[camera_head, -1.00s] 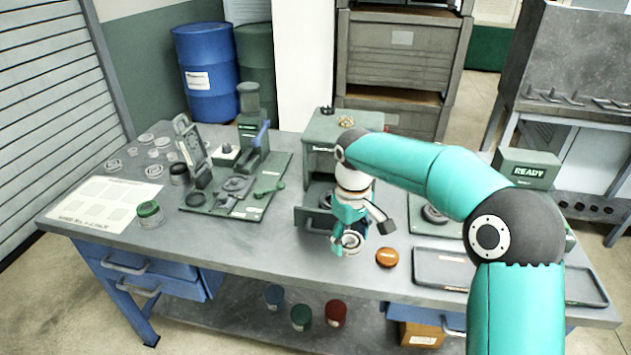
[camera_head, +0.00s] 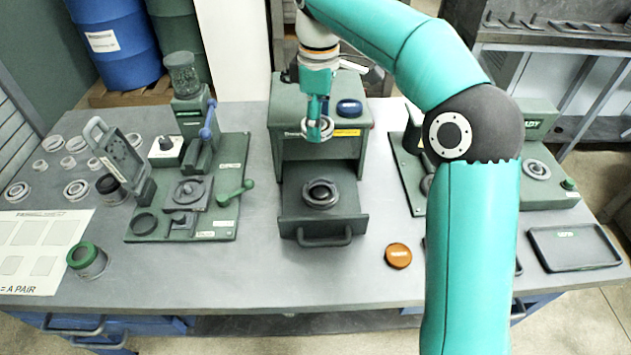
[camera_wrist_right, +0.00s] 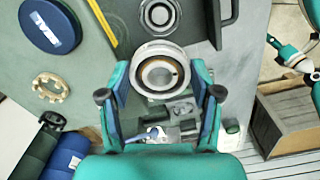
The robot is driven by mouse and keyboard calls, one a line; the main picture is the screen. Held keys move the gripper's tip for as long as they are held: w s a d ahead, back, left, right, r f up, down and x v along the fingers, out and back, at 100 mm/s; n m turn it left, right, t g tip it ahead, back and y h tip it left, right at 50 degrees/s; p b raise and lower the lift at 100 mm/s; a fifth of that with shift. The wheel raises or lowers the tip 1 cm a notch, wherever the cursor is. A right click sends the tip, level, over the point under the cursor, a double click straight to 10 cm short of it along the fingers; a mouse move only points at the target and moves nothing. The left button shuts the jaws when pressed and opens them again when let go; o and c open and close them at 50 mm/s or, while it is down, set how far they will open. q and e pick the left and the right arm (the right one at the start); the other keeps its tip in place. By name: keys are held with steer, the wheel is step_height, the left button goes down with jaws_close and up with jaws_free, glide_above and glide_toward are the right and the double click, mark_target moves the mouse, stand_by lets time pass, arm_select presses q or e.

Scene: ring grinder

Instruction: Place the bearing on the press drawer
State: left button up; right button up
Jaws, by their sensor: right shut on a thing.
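My right gripper (camera_head: 319,122) is shut on the bearing (camera_wrist_right: 159,74), a pale metal ring held between its two fingertips. In the head view the bearing (camera_head: 318,131) appears in front of the press (camera_head: 330,148), above and behind the open drawer. The press drawer (camera_head: 346,231) is pulled out, with a round dark-centred seat (camera_head: 320,193) on it. In the wrist view the seat (camera_wrist_right: 160,15) lies below and just beyond the bearing, apart from it. Teal parts of my left arm (camera_wrist_right: 291,52) show at the wrist view's right edge; its jaw state is unclear.
A blue cap (camera_head: 349,108) sits on the press top. An orange disc (camera_head: 398,256) lies right of the drawer. A green fixture board (camera_head: 222,160) stands left, and a black tray (camera_head: 575,248) lies right. Bench space before the drawer is clear.

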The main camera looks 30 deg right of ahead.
glide_above(320, 192)
step_height(320, 192, down, 12)
steer(key=shift+f+b, duration=0.2)
steer(key=shift+b, duration=0.2)
steer(key=shift+d+f, duration=0.1)
steer(key=shift+f, duration=2.65)
steer(key=o, duration=1.1)
steer(key=shift+r, duration=0.1)
step_height(320, 192, up, 12)
steer(key=shift+f, duration=0.1)
steer(key=shift+p, duration=0.3)
